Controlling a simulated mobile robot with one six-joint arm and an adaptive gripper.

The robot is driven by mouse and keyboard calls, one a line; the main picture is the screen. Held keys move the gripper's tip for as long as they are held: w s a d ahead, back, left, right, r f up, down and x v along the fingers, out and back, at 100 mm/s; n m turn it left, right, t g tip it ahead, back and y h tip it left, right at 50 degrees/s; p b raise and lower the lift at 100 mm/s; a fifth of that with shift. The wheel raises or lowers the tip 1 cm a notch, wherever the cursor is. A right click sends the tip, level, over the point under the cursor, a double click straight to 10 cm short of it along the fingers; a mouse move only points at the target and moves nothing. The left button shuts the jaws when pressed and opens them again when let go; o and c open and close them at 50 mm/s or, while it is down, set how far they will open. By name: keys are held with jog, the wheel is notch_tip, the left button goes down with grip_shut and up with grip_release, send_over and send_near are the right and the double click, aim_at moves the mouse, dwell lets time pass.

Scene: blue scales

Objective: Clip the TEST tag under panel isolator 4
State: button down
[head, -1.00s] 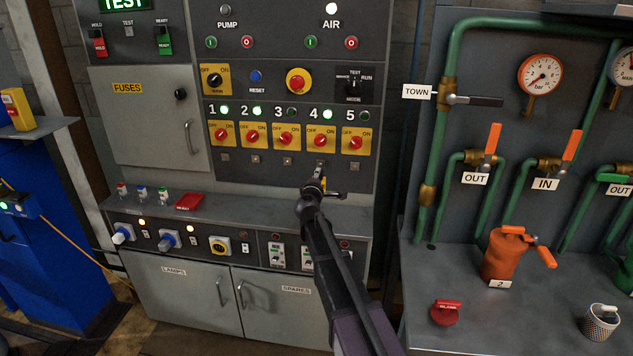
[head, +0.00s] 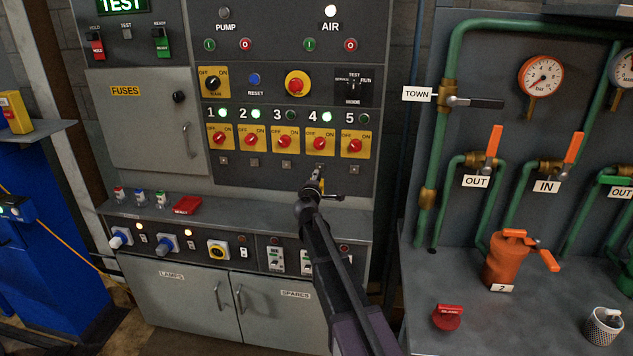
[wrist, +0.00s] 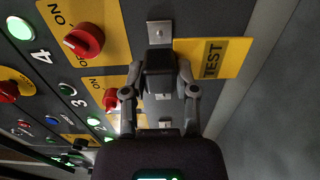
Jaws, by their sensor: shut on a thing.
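Panel isolator 4 (head: 318,142) is a red knob on a yellow plate, with a lit green lamp above it. It also shows in the wrist view (wrist: 85,40). A small metal clip (wrist: 160,31) sits below it on the panel. My gripper (wrist: 163,68) is shut on the yellow TEST tag (wrist: 212,58). The tag's edge lies right beside the clip; I cannot tell whether they touch. In the head view my gripper (head: 321,188) is just below isolator 4, and the tag is mostly hidden or too small to read.
Similar clips sit under the neighbouring isolators. A grey ledge (head: 255,217) juts out below the panel, carrying a red block (head: 187,205) and several small coloured pieces at left. Green pipework with orange-handled valves (head: 492,147) stands to the right.

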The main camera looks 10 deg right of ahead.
jog(key=shift+x, duration=2.2)
jog(key=shift+w+d, duration=0.2)
jog(key=shift+w, duration=0.35)
dwell(1.1)
jog(key=shift+c, duration=1.5)
grip_release()
jog(key=shift+s, duration=0.1)
jog(key=v, duration=1.1)
jog(key=shift+s, duration=0.35)
jog(key=shift+a, duration=0.15)
